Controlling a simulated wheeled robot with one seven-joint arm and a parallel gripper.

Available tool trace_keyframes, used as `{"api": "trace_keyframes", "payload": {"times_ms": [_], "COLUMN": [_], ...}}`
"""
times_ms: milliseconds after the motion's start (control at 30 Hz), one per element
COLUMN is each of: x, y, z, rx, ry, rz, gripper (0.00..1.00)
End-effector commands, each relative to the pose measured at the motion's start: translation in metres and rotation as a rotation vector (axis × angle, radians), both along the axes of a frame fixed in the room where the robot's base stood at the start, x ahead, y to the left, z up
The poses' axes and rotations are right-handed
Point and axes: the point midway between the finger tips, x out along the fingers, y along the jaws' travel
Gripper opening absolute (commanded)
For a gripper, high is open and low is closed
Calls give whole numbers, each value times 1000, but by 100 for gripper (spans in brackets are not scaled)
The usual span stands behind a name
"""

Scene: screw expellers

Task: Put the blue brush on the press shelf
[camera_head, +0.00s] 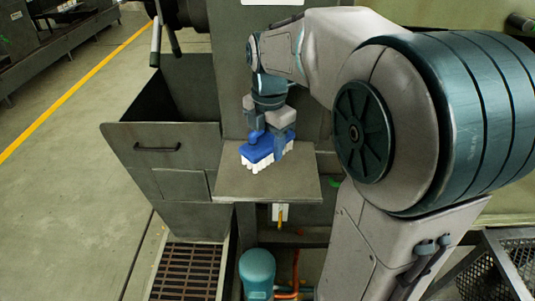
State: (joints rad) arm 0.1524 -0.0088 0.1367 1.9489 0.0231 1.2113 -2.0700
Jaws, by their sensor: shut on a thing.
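The blue brush (259,152) has a blue back and white bristles that face down. It is at the press shelf (262,188), a flat grey-green plate on the front of the machine. The brush is over the shelf's rear left part. I cannot tell whether the bristles touch the plate. My gripper (270,139) points down from above and is shut on the brush. Its fingers hide part of the brush's top and right side.
A grey metal bin (150,145) with a handle stands left of the shelf. A floor grate (187,270) and a teal motor (257,270) are below. A mesh basket (500,270) is at the lower right. The shelf's front and right parts are bare.

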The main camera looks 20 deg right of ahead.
Motion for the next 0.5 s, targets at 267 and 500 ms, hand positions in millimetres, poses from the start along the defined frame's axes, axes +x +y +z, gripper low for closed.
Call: {"api": "trace_keyframes", "payload": {"times_ms": [267, 500], "x": [0, 0], "y": [-1, -2], "z": [-34, -35], "rx": [0, 0], "ry": [1, 0], "rz": [-3, -4], "gripper": [25, 25]}}
